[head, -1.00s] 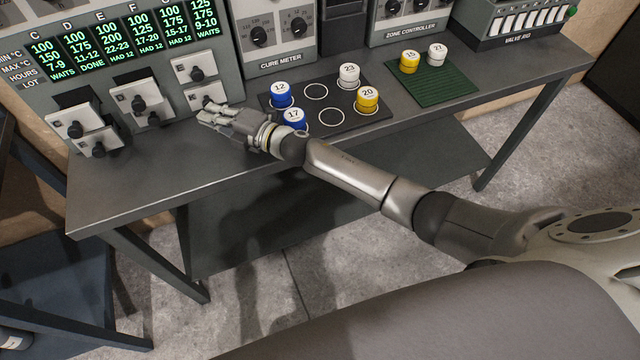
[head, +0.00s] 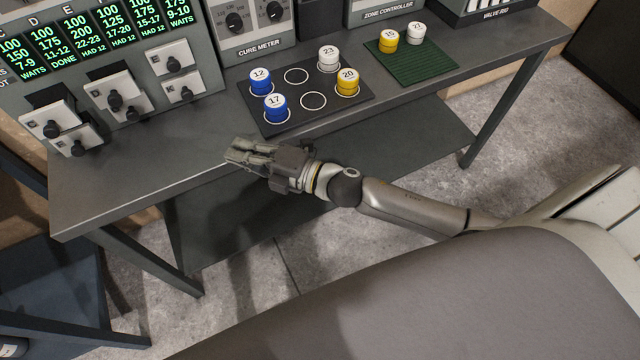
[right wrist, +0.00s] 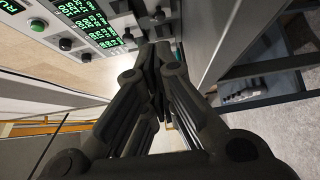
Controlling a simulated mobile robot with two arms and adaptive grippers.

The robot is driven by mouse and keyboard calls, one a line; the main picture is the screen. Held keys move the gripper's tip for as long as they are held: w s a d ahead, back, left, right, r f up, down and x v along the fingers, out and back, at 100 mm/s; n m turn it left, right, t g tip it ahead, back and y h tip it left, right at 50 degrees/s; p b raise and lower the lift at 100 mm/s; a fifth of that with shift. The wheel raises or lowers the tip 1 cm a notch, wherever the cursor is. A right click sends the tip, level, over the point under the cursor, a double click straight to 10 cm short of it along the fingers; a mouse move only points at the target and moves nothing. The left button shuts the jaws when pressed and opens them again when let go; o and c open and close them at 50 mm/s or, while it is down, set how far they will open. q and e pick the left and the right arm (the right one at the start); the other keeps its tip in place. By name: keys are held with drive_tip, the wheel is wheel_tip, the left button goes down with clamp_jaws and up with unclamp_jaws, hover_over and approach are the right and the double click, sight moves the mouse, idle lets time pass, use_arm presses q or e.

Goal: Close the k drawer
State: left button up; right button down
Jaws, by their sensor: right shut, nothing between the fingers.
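A bank of small white-fronted drawers with black knobs is in the cabinet at the left of the head view. The upper left drawer (head: 47,118) and upper middle drawer (head: 112,93) stand out, with dark gaps above them. The lower right drawer (head: 184,88) and upper right drawer (head: 167,56) look flush. The lower left drawer (head: 76,141) is partly covered. The letters are too small to tell surely which is k. My right gripper (head: 232,150) is shut and empty above the table's front edge, apart from the drawers; its fingers (right wrist: 158,60) fill the right wrist view. My left gripper is out of view.
The grey table (head: 115,190) is clear in front of the drawers. A dark mat (head: 330,112) with blue, white and yellow numbered pots lies right of them. A green mat (head: 425,65) holds two more pots.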

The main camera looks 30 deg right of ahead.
drive_tip(key=s+d+f+m+g+h, duration=0.2)
drive_tip(key=s+d+f+m+h, duration=0.2)
drive_tip(key=m, duration=0.5)
drive_tip(key=s+d+f+m+g+h, duration=0.1)
drive_tip(key=s+d+f+m+h, duration=0.3)
drive_tip(key=d+m, duration=0.5)
drive_tip(key=shift+s+f+m+g+h, duration=0.15)
drive_tip(key=shift+f+m+g+h, duration=0.3)
drive_tip(key=shift+f+h, duration=0.95)
drive_tip(key=shift+d+r+h, duration=0.1)
drive_tip(key=shift+r+h, duration=0.2)
drive_tip(key=shift+h, duration=0.1)
drive_tip(key=s+d+f+m+g, duration=0.15)
drive_tip(key=s+f, duration=0.25)
drive_tip(key=f, duration=0.9)
drive_tip(key=s+d+f+g, duration=0.1)
drive_tip(key=s+f+g, duration=0.25)
drive_tip(key=f, duration=0.95)
drive_tip(key=s+f+m+g, duration=0.1)
drive_tip(key=s+f, duration=0.4)
drive_tip(key=s, duration=0.3)
drive_tip(key=s+d+f+m+g, duration=0.1)
drive_tip(key=s+f, duration=0.5)
drive_tip(key=s, duration=0.3)
drive_tip(key=s+d+f+m+g, duration=0.1)
drive_tip(key=s+f, duration=0.5)
drive_tip(key=s, duration=0.3)
drive_tip(key=shift+g, duration=0.35)
